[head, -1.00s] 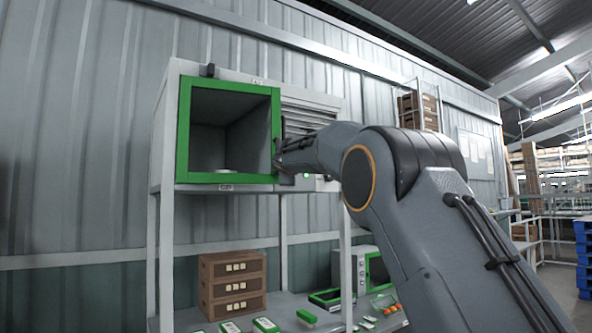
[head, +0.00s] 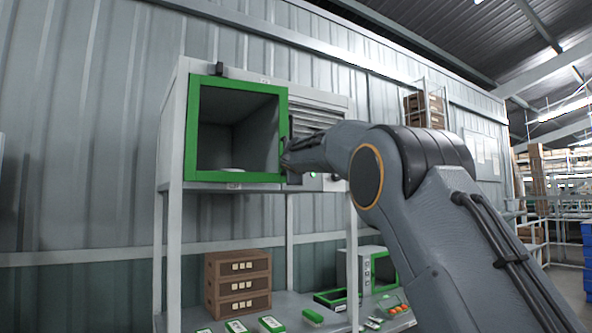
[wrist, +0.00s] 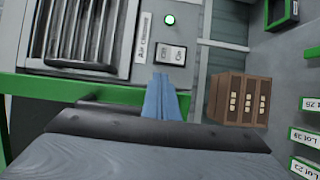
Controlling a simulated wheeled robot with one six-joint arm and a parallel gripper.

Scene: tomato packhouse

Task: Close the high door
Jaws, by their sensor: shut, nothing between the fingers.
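The high cabinet (head: 319,103) stands on a raised frame against the wall. The door looks nearly flush; I cannot tell if a small gap remains. A dark handle (head: 283,150) is on its right side. My gripper (head: 286,164) is at the door's right edge, shut and empty. In the wrist view its blue-grey fingertips (wrist: 168,97) overlap the green door edge (wrist: 40,88); contact is unclear.
Right of the door are a vent (wrist: 88,30), a green light (wrist: 169,20) and switches (wrist: 171,56). Below, brown crates (head: 238,283), a small green-framed cabinet (head: 366,270) and green-labelled boxes (head: 271,325) stand on a bench.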

